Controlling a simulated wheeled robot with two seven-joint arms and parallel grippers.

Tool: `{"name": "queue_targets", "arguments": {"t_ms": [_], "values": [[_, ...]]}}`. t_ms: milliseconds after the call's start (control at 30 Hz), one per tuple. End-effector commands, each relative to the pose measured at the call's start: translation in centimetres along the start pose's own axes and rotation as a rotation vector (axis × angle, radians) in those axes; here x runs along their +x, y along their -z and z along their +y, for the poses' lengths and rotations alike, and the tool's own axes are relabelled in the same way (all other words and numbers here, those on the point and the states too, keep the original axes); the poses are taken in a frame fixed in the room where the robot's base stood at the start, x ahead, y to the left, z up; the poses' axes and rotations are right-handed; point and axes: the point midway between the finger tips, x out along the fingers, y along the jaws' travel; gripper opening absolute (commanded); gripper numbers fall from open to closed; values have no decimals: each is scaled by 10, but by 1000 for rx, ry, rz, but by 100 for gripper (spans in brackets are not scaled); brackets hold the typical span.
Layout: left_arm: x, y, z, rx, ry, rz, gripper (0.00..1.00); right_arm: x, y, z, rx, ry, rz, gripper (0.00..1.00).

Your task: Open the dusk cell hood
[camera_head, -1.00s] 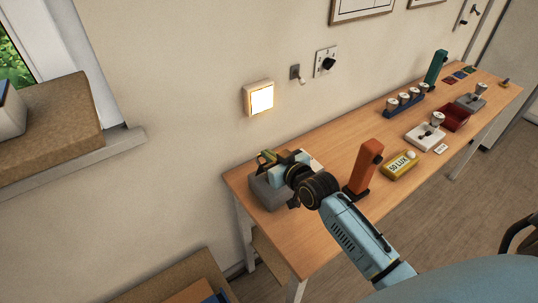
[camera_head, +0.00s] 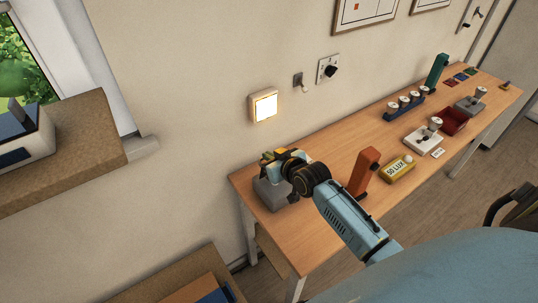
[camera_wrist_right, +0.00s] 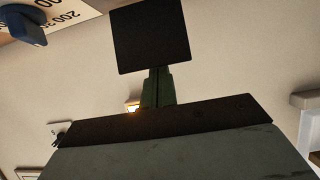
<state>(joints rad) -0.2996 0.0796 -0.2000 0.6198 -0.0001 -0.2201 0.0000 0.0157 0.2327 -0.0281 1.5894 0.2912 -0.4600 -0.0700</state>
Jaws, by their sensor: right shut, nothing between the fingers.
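A grey box (camera_head: 272,194) stands at the near left end of the bench; I take it to be the dusk cell unit. My right gripper (camera_head: 277,163) is shut and empty at its top, hiding much of it. A small dark and yellow part (camera_head: 267,156) shows just beyond the fingers; I cannot tell whether it is the hood or whether I touch it. In the right wrist view, a dark square plate (camera_wrist_right: 153,37) on a green stem stands above a wide grey body (camera_wrist_right: 170,155) with a dark edge. My left gripper is out of view.
A lit square lamp (camera_head: 264,105) is on the wall above the box. An orange upright block (camera_head: 363,172) and a yellow "50 LUX" block (camera_head: 397,168) stand right of my forearm. The window sill (camera_head: 100,140) juts out at left.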

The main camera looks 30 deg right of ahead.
Motion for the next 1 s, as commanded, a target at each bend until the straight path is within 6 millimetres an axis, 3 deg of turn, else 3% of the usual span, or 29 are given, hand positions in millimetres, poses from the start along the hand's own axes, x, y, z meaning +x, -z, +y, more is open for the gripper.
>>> {"name": "queue_targets", "arguments": {"t_ms": [100, 333, 1000], "values": [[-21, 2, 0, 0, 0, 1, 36, 1, 9, 3, 2, -5, -57, 0], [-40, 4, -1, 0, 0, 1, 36, 11, 10, 3, 1, -5, -172, 0], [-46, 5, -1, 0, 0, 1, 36, 25, 9, 3, 2, -4, -198, 0]]}}
